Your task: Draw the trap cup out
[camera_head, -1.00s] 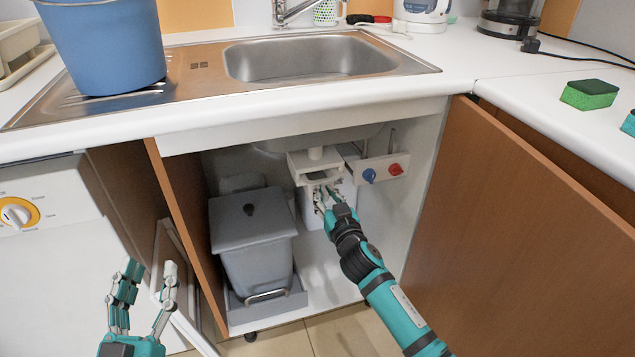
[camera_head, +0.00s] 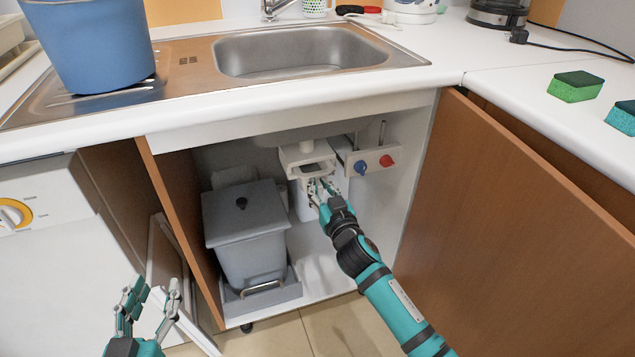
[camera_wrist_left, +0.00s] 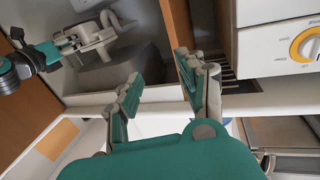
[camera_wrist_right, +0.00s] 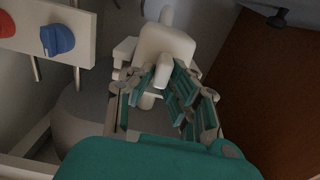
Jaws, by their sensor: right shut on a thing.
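The trap cup (camera_head: 306,208) is a white, box-like cup under the sink, in and below a white bracket (camera_head: 306,155). My right gripper (camera_head: 322,190) is at the cup's front and shut on it. In the right wrist view, the fingers (camera_wrist_right: 164,92) close around a pale, rounded handle part (camera_wrist_right: 162,70); the fingers hide much of the cup. How far the cup sits inside the bracket is hard to tell. My left gripper (camera_head: 152,292) is open and empty, low in front of the cabinet; its spread fingers also show in the left wrist view (camera_wrist_left: 160,78).
A grey lidded bin (camera_head: 245,235) stands left of the cup. A panel with blue and red knobs (camera_head: 372,160) is close on its right. Open cabinet doors flank the opening, the right one (camera_head: 500,210) wide. The floor in front is clear.

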